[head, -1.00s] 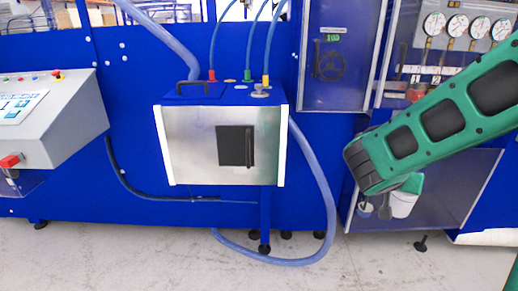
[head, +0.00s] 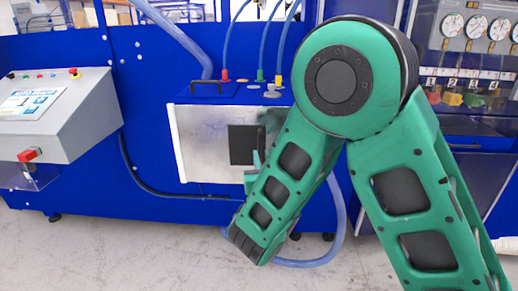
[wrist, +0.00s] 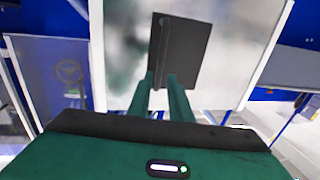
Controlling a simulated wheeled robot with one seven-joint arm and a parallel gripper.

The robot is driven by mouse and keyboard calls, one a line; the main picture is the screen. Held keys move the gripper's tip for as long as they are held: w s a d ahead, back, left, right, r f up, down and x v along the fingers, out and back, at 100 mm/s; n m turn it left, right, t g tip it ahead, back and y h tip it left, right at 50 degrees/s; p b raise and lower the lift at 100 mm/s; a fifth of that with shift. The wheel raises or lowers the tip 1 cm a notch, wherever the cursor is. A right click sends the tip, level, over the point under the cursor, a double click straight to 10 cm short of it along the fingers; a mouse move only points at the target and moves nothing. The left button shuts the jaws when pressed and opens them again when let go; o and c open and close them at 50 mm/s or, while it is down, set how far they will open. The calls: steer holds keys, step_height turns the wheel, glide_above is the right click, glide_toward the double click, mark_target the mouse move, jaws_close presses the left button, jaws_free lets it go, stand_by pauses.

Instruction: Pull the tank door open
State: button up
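The tank is a blue box (head: 228,97) with a silver metal door (head: 205,150), which looks closed. The door carries a black plate (head: 241,145) with an upright black bar handle; both also show in the wrist view, the plate (wrist: 188,50) and the handle (wrist: 163,40). My gripper (head: 256,162) is at the lower right of the plate, largely hidden by my arm. In the wrist view my gripper (wrist: 161,74) has its two green fingers apart, one either side of the handle's lower end. I cannot tell whether they touch it.
A grey control panel (head: 55,115) stands at the left. Blue hoses (head: 228,45) rise from the tank top, and a thick hose (head: 320,258) loops beneath it. Gauges (head: 475,27) and valves are at the right. The floor (head: 110,255) in front is clear.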

mark_target(260, 148)
steer(key=w, duration=0.5)
steer(key=w+a, duration=0.1)
steer(key=w, duration=0.1)
steer(key=shift+w, duration=0.15)
jaws_close()
